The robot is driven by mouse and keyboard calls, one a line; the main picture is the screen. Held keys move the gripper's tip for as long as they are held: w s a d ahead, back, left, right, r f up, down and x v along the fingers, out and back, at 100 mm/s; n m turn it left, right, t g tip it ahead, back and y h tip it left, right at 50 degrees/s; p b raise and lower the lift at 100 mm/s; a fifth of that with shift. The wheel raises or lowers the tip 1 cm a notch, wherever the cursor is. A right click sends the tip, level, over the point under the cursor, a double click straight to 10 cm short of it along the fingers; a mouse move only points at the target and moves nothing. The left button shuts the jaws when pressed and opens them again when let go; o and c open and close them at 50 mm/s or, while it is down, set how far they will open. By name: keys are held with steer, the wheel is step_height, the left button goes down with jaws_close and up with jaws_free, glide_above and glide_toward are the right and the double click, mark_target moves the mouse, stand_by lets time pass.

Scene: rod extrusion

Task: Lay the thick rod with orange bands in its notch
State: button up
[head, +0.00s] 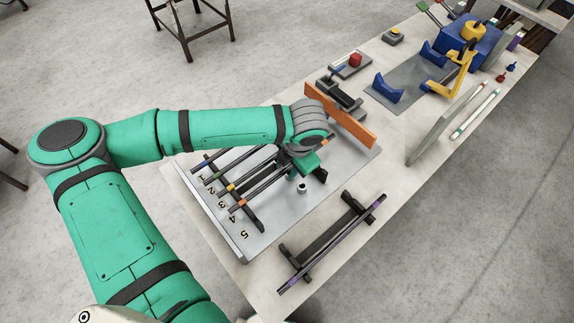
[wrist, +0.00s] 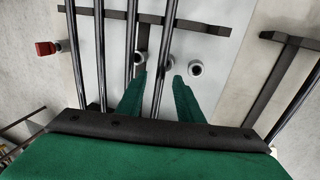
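The rod with orange bands (head: 260,189) is the frontmost of several dark rods on the grey board in the head view. It runs diagonally from the numbered edge to under my gripper (head: 300,162). In the wrist view one dark rod (wrist: 168,40) passes between the two green fingers of my gripper (wrist: 159,80), with a gap on each side. It appears to be the orange-banded one, though no bands show there. My gripper looks open around it. A dark notched bar (head: 251,217) crosses beneath the rods. The notches are too small to make out.
A purple-banded rod (head: 345,231) lies on a separate dark stand at the front. An orange upright panel (head: 340,116) stands behind my gripper. A small round peg (head: 302,187) is close by.

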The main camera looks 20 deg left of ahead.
steer(key=v, duration=1)
steer(key=shift+f, duration=0.1)
stand_by(0.3)
